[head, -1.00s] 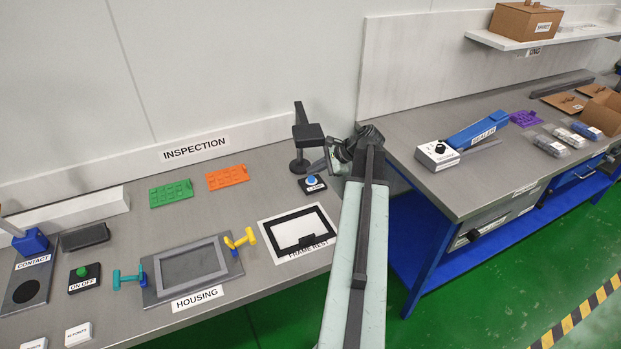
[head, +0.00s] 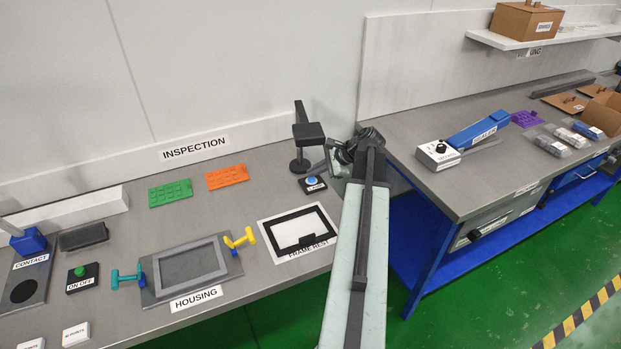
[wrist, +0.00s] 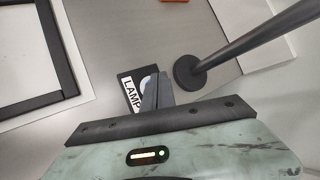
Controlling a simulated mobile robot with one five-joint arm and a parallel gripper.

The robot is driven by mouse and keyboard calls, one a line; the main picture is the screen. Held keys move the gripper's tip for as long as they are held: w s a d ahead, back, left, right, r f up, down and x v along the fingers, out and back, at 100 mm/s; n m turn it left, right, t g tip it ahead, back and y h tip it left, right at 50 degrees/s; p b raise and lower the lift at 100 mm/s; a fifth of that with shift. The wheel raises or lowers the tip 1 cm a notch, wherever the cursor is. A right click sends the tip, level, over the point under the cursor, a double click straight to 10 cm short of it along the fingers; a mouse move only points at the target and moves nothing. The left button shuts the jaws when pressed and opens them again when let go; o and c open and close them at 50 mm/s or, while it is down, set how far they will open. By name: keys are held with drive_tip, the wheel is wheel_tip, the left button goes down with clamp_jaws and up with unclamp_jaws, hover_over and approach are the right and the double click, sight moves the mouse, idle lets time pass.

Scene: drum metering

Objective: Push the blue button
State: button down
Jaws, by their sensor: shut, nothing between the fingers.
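The blue button (head: 312,181) sits on a small black box labelled LAMP, at the back of the inspection bench beside the lamp stand. In the wrist view the LAMP box (wrist: 128,88) is just past my fingertips, and part of a pale round ring shows on it. My fingers hide most of the button there. My gripper (wrist: 155,90) is shut and empty, with its tips over or at the button. I cannot tell whether they touch it. In the head view my arm reaches in from the right of the box, and the fingertips are hard to make out.
A black lamp stand (head: 302,147) rises right behind the box; its pole and round base (wrist: 190,72) are close to my fingers. The frame rest (head: 270,232) lies in front. A green on/off button (head: 80,272) is far left. A second bench (head: 455,190) stands to the right.

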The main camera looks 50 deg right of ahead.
sight(314, 178)
drive_tip(key=shift+f, duration=0.15)
drive_tip(key=shift+r+p, duration=0.6)
drive_tip(key=shift+r, duration=0.1)
wheel_tip(314, 178, up, 6)
drive_tip(key=p, duration=0.6)
